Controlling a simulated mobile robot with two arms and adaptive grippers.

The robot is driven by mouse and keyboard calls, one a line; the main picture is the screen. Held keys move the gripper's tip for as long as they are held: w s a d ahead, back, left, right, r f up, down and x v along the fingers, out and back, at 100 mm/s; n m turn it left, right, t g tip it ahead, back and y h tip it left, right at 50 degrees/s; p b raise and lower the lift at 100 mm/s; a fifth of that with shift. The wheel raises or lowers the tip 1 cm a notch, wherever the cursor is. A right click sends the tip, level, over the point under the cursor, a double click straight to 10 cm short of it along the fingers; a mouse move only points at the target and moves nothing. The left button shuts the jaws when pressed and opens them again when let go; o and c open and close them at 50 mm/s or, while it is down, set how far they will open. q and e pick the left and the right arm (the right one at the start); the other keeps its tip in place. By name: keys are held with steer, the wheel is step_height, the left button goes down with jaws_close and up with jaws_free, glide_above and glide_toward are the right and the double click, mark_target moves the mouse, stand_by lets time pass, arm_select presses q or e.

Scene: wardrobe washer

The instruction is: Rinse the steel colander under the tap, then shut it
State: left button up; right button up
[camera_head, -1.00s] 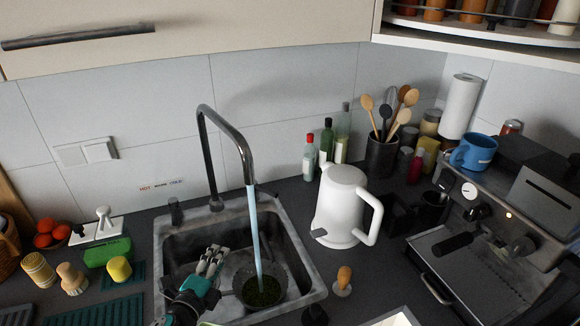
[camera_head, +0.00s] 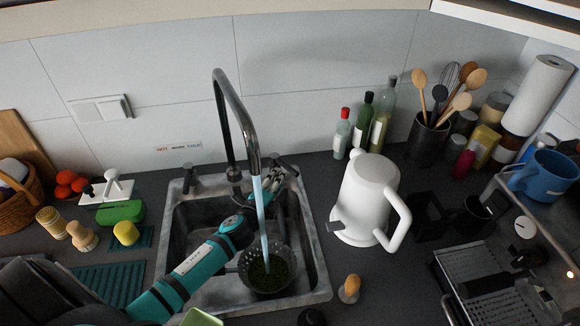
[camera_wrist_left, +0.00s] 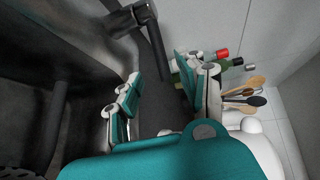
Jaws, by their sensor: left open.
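The steel colander (camera_head: 289,262) sits in the sink (camera_head: 318,270) with green contents inside. The tall curved tap (camera_head: 236,108) is running, and its stream of water (camera_head: 263,215) falls into the colander. My left gripper (camera_head: 282,176) is open and empty at the back of the sink, close to the right of the tap's base. In the left wrist view its spread fingers (camera_wrist_left: 165,92) have the dark tap post (camera_wrist_left: 155,55) beyond them. The left arm crosses the sink and hides part of its left side. My right gripper is not in view.
A white kettle (camera_head: 366,200) stands right of the sink, with bottles (camera_head: 364,122) behind it. A small wooden-handled tool (camera_head: 350,288) is at the sink's front right.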

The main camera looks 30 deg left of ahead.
mark_target(290, 167)
arm_select(q)
steer(key=w, duration=0.2)
steer(key=w+f, duration=0.1)
steer(key=w, duration=0.4)
steer(key=shift+w+a+f, duration=0.1)
steer(key=shift+w+f, duration=0.05)
steer(key=shift+w, duration=0.25)
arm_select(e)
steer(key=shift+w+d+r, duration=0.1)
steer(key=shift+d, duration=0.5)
arm_select(q)
steer(key=c, duration=0.8)
jaws_close()
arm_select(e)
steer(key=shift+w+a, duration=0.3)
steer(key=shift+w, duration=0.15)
arm_select(q)
steer(key=shift+f, duration=0.1)
